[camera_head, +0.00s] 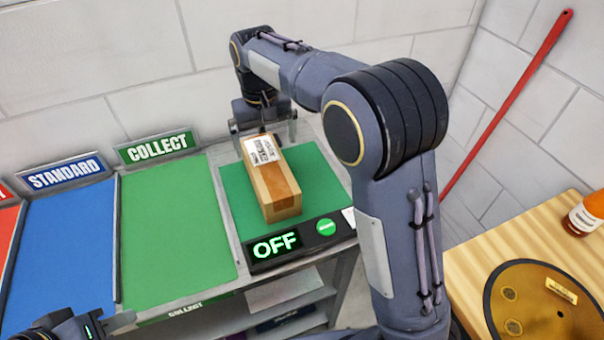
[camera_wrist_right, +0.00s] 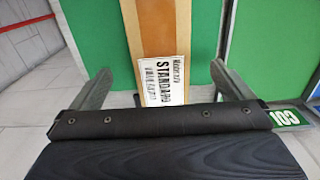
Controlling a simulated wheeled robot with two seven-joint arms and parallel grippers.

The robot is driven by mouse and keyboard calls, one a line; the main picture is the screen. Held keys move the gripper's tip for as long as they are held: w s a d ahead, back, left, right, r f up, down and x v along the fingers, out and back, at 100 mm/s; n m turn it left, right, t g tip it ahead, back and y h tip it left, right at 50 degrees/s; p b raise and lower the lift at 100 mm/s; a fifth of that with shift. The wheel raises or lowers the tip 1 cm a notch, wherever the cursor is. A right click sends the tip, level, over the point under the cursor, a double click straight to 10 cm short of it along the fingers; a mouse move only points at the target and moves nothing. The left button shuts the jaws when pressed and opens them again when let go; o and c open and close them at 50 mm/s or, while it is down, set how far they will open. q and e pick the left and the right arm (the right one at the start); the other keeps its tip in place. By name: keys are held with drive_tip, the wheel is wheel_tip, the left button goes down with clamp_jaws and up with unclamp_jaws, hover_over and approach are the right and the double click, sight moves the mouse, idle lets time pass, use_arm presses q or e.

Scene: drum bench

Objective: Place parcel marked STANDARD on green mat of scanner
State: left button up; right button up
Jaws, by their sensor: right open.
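The brown parcel (camera_head: 277,190) lies on the green mat (camera_head: 318,172) of the scanner, its long side running front to back. Its white label faces up; in the right wrist view the label on the parcel (camera_wrist_right: 168,82) reads STANDARD. My right gripper (camera_head: 264,130) is open at the parcel's far end. In the wrist view its fingers (camera_wrist_right: 165,85) stand apart on either side of the parcel, with gaps showing. My left gripper (camera_head: 95,328) is at the bottom left, partly cut off by the frame; its jaws are unclear.
The scanner's front panel (camera_head: 276,244) reads OFF beside a round green button (camera_head: 326,227). Left of it lie a green COLLECT area (camera_head: 170,225) and a blue STANDARD area (camera_head: 70,240), both empty. A wooden table (camera_head: 500,245) with a bottle (camera_head: 586,214) stands right.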

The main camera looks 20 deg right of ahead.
drive_tip(key=s+d+r+m+t+y, duration=0.1)
drive_tip(key=s+d+r+t+y, duration=0.2)
drive_tip(key=s+d, duration=0.85)
drive_tip(key=s+a+f+t, duration=0.1)
drive_tip(key=s+f, duration=0.1)
drive_tip(key=s, duration=0.7)
drive_tip(key=s+a+f+m+t, duration=0.1)
drive_tip(key=s+f, duration=0.2)
drive_tip(key=s, duration=0.5)
drive_tip(key=shift+s+a+t+y, duration=0.3)
drive_tip(key=shift+s+y, duration=0.05)
drive_tip(key=shift+y, duration=0.05)
